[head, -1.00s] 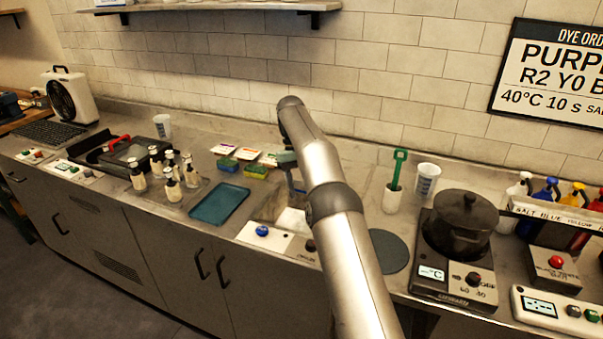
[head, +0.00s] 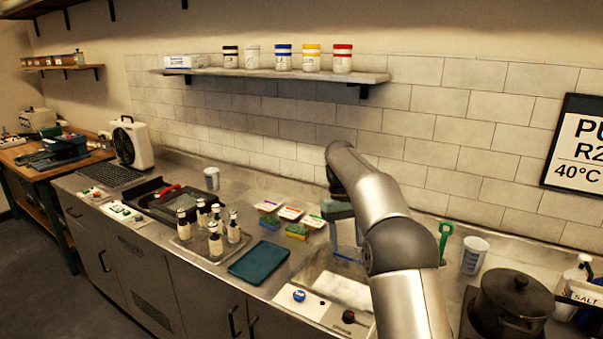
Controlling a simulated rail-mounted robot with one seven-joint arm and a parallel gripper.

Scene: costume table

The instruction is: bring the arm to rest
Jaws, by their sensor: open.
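My arm (head: 395,255) reaches up from the bottom right of the head view and bends down at its far end. My gripper (head: 347,238) is partly hidden behind the arm. It hangs over the counter near the back of the sink (head: 348,290), and its fingers look apart with nothing visible between them.
Left of the gripper are sponges (head: 297,231), a teal tray (head: 259,263) and several bottles (head: 215,240). At right are a green-handled tool (head: 445,238), a measuring cup (head: 474,255) and a black pot (head: 512,300). A shelf (head: 300,74) with jars hangs above.

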